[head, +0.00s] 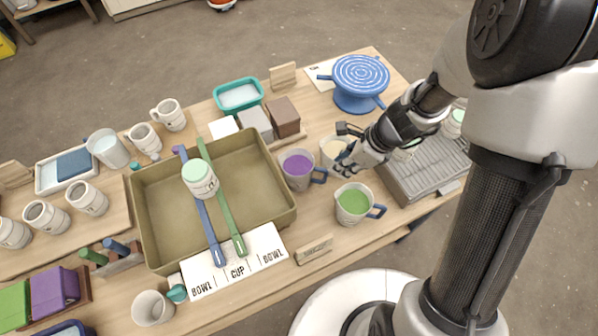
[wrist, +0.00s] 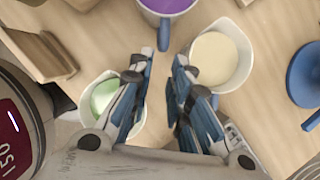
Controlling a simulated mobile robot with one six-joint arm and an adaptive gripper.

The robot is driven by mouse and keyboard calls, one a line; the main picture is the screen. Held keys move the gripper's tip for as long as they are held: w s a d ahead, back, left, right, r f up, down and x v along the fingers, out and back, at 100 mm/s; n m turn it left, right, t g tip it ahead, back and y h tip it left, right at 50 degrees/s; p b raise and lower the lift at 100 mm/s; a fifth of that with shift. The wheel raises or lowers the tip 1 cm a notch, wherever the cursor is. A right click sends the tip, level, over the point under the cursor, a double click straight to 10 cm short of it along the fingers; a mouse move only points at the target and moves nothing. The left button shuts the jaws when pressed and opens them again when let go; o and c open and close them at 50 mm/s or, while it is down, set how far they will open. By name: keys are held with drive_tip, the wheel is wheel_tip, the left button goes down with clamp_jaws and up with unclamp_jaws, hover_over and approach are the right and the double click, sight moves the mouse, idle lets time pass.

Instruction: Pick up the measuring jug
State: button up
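Three light jugs with blue handles stand close together, holding purple glaze (head: 297,170), green glaze (head: 354,203) and cream glaze (head: 333,151). I cannot tell which one is the measuring jug. My gripper (head: 345,164) is among them, low over the table. In the wrist view my gripper (wrist: 165,62) is open and empty. The purple jug (wrist: 168,8) is ahead, its blue handle (wrist: 163,32) pointing into the gap between the fingertips. The green jug (wrist: 103,97) is beside the left finger and partly hidden by it. The cream jug (wrist: 222,58) is beside the right finger.
An olive tray (head: 160,245) with two long sticks across it and a cup on them stands left. A blue banding wheel (head: 360,80) is behind, a ridged grey rack (head: 435,165) right. A wooden sign (head: 314,250) stands at the front edge.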

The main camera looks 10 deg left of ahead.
sight(305, 174)
drive_tip(key=b+x, duration=0.4)
drive_tip(key=x, duration=0.6)
drive_tip(key=shift+w+b, duration=0.1)
drive_tip(key=shift+b, duration=0.3)
drive_tip(key=shift+r, duration=0.15)
drive_tip(key=shift+c, duration=0.5)
clamp_jaws()
